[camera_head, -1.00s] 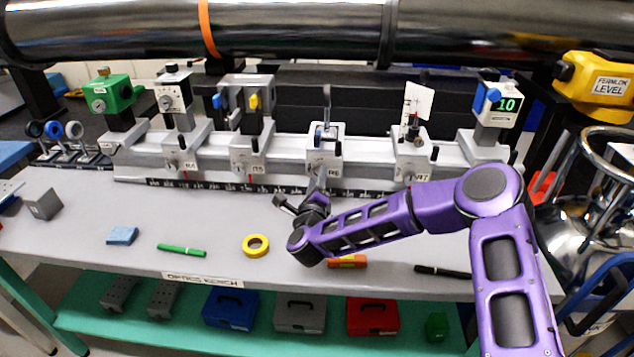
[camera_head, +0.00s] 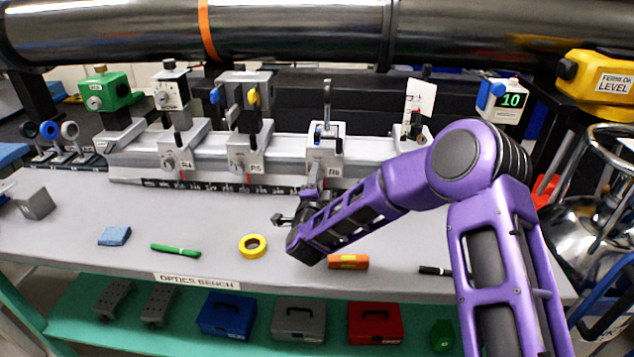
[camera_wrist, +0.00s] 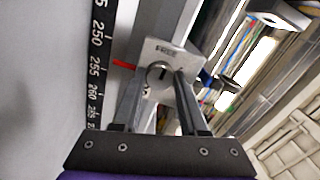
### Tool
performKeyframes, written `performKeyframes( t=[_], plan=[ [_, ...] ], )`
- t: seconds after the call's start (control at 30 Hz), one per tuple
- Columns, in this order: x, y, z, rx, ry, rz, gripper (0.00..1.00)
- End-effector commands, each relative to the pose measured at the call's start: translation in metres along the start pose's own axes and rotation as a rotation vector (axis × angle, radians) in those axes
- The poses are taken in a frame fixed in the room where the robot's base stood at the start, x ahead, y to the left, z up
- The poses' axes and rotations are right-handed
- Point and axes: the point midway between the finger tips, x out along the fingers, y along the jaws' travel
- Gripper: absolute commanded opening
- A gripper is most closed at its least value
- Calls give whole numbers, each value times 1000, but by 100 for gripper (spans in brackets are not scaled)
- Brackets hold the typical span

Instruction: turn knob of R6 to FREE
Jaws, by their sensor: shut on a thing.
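The R6 carriage (camera_head: 325,150) stands on the rail of the optics bench, with a mirror-like part held upright on top. The knob has a dark slot, which looks near vertical there. My gripper (camera_wrist: 159,85) is shut on the knob, one finger at each side. In the head view my gripper (camera_head: 311,192) reaches the front of R6 from below, and my wrist hides the knob. Other lettering on the face is covered by the fingers.
A neighbouring carriage (camera_head: 246,150) stands left of R6; one to the right is partly behind my arm. A scale strip (camera_wrist: 98,60) runs along the rail, with a red pointer (camera_wrist: 124,64). Yellow tape (camera_head: 253,246) and an orange level (camera_head: 348,262) lie on the bench.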

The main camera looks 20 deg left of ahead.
Motion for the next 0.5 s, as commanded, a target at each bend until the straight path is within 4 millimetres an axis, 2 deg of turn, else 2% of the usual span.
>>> performKeyframes(
  t=[0.5],
  plan=[
    [-1, 0, 1, -84, -2, 1, 0]
  ],
)
